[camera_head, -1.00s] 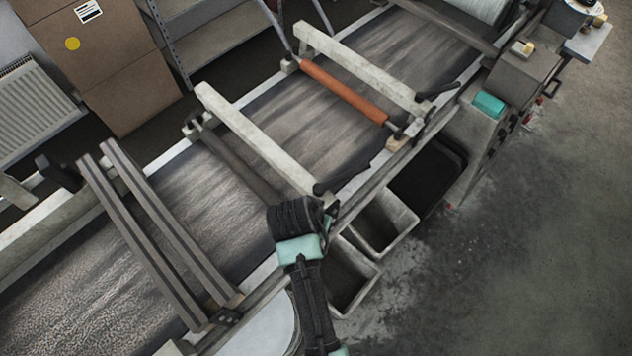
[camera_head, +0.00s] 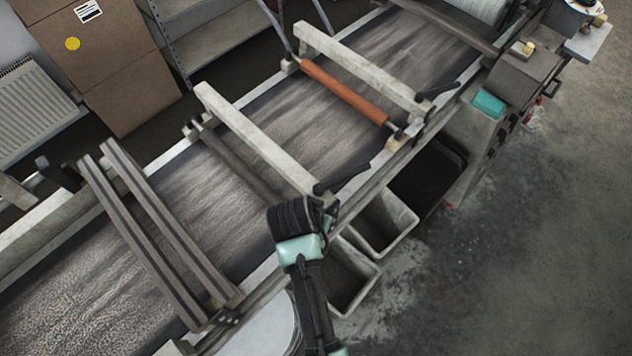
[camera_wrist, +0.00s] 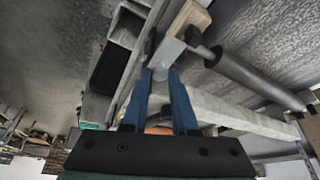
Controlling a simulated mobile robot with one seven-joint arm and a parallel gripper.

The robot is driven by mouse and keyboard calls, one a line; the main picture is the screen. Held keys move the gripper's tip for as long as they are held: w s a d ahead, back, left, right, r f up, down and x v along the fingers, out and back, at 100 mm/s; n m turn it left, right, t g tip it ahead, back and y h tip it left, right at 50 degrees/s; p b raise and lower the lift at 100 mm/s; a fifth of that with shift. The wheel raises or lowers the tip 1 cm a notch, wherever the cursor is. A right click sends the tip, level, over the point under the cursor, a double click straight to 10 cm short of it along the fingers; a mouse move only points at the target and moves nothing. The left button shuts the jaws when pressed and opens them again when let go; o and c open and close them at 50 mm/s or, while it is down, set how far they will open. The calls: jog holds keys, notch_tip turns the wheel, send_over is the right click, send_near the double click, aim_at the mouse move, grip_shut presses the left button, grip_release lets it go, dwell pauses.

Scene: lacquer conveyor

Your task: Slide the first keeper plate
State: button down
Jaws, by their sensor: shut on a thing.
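In the wrist view, my gripper (camera_wrist: 160,74) has two blue fingers, with their tips close together on a small pale grey plate (camera_wrist: 168,51), which looks like the keeper plate. The fingers are shut on its near end. The plate lies beside a pale wooden block (camera_wrist: 191,17) and the end of a grey roller (camera_wrist: 255,76). In the head view, my dark wrist covers the fingers and the plate; it is at the near end of a pale crossbeam (camera_head: 255,137) over the conveyor. The grey roller (camera_head: 237,165) also shows there, running alongside the beam.
An orange roller (camera_head: 343,90) lies across the conveyor farther along. Two dark rails (camera_head: 150,235) cross it at the left. Grey bins (camera_head: 383,228) stand below the conveyor's near edge, close to my arm. The floor (camera_head: 500,240) at the right is clear.

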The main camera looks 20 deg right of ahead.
jog(key=shift+w+a+b, duration=0.2)
jog(key=shift+w+a, duration=0.05)
jog(key=shift+w, duration=0.45)
jog(key=shift+w+a+b, duration=0.15)
jog(key=shift+w+a, duration=0.1)
jog(key=shift+w, duration=0.4)
jog(key=shift+r, duration=0.1)
jog(key=c, duration=1.1)
grip_release()
jog(key=o, duration=0.4)
jog(key=shift+s, duration=0.1)
